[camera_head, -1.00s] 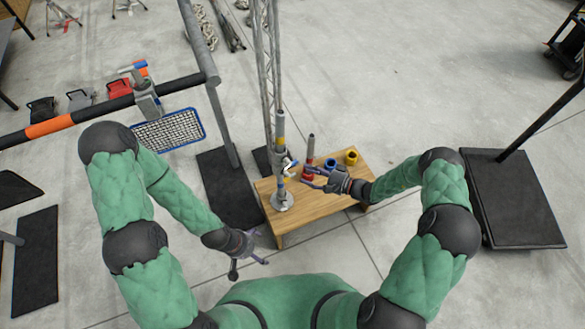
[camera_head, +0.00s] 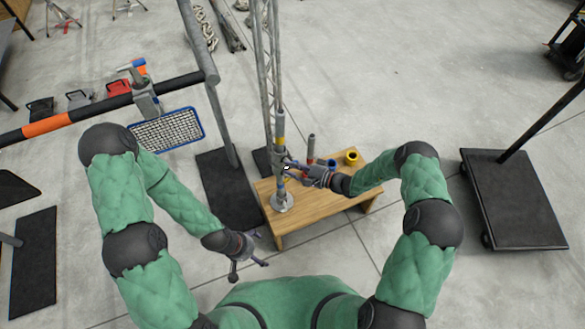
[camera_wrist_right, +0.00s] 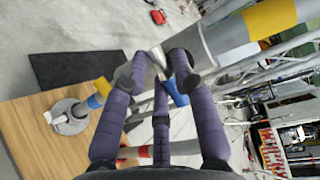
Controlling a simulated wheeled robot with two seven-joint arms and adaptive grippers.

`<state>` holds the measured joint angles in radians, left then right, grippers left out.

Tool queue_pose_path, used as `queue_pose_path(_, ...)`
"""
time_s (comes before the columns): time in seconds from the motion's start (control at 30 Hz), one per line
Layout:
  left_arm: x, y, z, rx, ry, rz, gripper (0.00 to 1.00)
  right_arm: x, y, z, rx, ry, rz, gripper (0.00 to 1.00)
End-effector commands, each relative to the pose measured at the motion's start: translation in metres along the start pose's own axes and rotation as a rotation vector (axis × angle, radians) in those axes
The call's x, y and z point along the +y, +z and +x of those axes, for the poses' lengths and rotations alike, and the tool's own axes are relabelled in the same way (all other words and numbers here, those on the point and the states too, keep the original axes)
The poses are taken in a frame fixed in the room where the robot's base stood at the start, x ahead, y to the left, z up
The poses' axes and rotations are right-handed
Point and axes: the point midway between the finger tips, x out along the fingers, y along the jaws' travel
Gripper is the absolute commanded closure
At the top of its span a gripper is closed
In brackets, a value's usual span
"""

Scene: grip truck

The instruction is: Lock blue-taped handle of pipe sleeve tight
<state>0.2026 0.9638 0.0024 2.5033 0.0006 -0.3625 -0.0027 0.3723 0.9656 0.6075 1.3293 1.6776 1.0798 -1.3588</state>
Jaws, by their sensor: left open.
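An upright metal pipe (camera_head: 281,184) stands on a round flange (camera_head: 282,202) on a wooden table. The grey pipe sleeve (camera_head: 279,158) is around its upper part, below a yellow band. My right gripper (camera_head: 290,168) is at the sleeve from the right. In the right wrist view, its purple fingers (camera_wrist_right: 160,62) reach the sleeve, with a blue piece (camera_wrist_right: 176,92), apparently the taped handle, between or just behind them. The fingers partly hide it, so I cannot tell whether they grip it. My left gripper (camera_head: 256,262) is open and empty, low and left of the table.
The wooden table (camera_head: 330,212) also holds a yellow ring (camera_head: 352,157), a blue ring and a dark upright rod (camera_head: 311,147). A lattice truss rises behind the pipe. A black cart (camera_head: 515,200) stands right. A blue-rimmed mesh tray (camera_head: 168,130) is left.

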Motion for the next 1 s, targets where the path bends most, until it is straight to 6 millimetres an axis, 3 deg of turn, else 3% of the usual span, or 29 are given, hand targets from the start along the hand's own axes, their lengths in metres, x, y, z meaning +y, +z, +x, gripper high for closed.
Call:
queue_pose_path(0.57, -0.003, 0.000, 0.007, 0.000, 0.000, 0.000, 0.00, 0.003, 0.000, 0.000, -0.013, -0.022, 0.057, 1.00)
queue_pose_path(1.0, -0.013, -0.001, 0.036, 0.000, 0.000, 0.000, 0.00, 0.004, 0.001, 0.000, -0.081, -0.153, 0.376, 1.00)
